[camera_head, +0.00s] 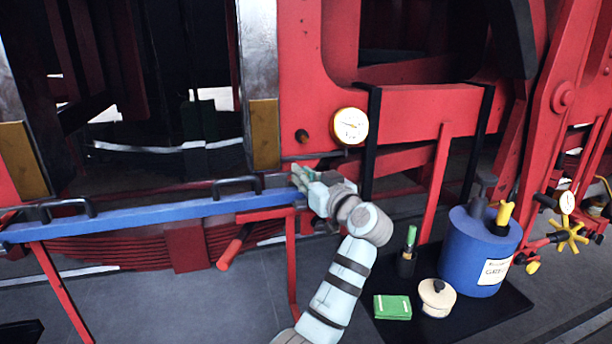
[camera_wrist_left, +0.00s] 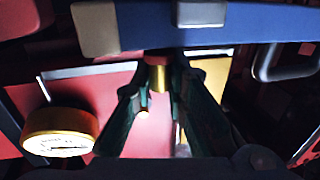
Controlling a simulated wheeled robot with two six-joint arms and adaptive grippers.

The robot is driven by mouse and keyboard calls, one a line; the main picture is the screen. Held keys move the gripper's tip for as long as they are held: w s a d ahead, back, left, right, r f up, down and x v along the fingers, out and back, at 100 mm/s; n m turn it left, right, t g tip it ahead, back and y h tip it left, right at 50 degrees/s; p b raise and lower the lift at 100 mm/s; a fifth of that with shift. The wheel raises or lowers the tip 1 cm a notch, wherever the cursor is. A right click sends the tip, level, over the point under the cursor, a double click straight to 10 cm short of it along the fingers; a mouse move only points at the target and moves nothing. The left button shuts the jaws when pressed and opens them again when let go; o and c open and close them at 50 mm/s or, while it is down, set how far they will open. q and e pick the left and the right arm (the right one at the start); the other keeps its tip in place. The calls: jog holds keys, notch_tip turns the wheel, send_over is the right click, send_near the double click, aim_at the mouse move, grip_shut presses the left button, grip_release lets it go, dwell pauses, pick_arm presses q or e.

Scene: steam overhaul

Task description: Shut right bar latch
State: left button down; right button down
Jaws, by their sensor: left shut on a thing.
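The blue bar (camera_head: 150,215) runs across the left half of the head view, with black handles on top, and its right end reaches my left gripper (camera_head: 300,178). In the left wrist view the bar (camera_wrist_left: 235,25) crosses the top of the picture. There my left gripper (camera_wrist_left: 158,85) is shut on a small brass and red piece (camera_wrist_left: 158,76) just by the bar's end, which looks like the right bar latch. In the head view my fingers and wrist hide this piece. My right gripper is in neither view.
A round gauge (camera_head: 350,126) on the red frame is close above my left gripper. A red lever grip (camera_head: 230,252) sticks out below the bar. A blue can (camera_head: 484,250), a cream pot (camera_head: 437,298) and a green block (camera_head: 393,307) stand on a black mat (camera_head: 480,322).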

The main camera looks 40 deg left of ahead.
pick_arm(q)
jog(key=m+t, duration=0.1)
jog(key=m+t+h+p, duration=0.1)
jog(key=s+m+t+h+p, duration=0.1)
jog(key=shift+s+a+r+t, duration=0.15)
jog(key=shift+a+t, duration=0.1)
jog(key=shift+t, duration=0.15)
jog(key=shift+s+a+m+t+h+p, duration=0.1)
jog(key=shift+m+t+h+p, duration=0.15)
jog(key=shift+m+t+h, duration=0.2)
jog(key=shift+s+a+m+t+h+p, duration=0.1)
jog(key=shift+m+t+h+p, duration=0.2)
jog(key=shift+t, duration=0.25)
jog(key=shift+w+d+f, duration=0.1)
jog(key=shift+d+f, duration=0.05)
jog(key=shift+f, duration=0.1)
jog(key=c, duration=1.6)
grip_release()
jog(key=shift+o, duration=0.2)
jog(key=v, duration=1.2)
jog(key=shift+a+r, duration=0.1)
jog(key=shift+a, duration=0.1)
